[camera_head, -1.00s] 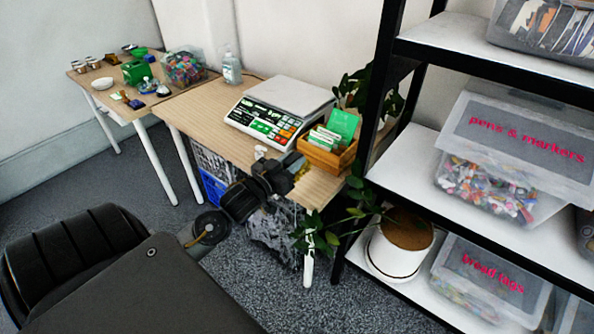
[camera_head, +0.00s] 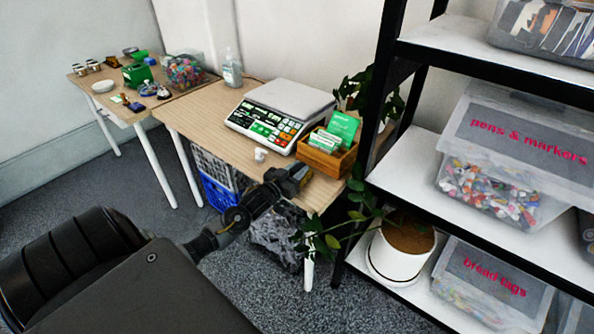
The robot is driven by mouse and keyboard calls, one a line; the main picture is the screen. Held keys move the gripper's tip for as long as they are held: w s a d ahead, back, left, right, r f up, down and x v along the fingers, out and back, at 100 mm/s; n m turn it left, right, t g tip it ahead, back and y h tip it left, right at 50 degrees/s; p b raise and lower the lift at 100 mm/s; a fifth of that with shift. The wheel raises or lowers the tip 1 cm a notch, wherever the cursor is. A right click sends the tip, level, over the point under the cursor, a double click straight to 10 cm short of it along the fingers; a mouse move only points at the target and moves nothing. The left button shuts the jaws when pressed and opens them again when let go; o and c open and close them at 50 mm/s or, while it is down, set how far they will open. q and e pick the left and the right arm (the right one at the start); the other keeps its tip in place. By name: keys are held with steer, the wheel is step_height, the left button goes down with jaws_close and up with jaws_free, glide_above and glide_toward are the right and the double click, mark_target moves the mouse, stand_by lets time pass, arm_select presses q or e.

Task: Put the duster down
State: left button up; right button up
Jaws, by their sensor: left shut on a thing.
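My left gripper (camera_head: 291,178) reaches in from the lower left over the front edge of the wooden table (camera_head: 205,108). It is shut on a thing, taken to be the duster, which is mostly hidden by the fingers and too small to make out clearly. The gripper is just in front of the wooden box of cards and right of a small white cup-like object (camera_head: 260,155). I cannot tell whether the held thing touches the table. My right gripper is not in view.
A scale (camera_head: 281,110) and the wooden card box (camera_head: 326,155) stand on the table. A black shelf unit (camera_head: 384,85) with labelled bins is at right. A potted plant (camera_head: 400,248) is below. The table's left front is clear. Small items crowd the far table (camera_head: 83,82).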

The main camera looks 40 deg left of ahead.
arm_select(q)
steer(key=shift+f, duration=0.15)
steer(key=shift+f, duration=0.15)
steer(key=o, duration=0.9)
steer(key=shift+r, duration=0.2)
steer(key=s, duration=1.2)
steer(key=shift+d, duration=0.15)
steer(key=shift+f, duration=0.1)
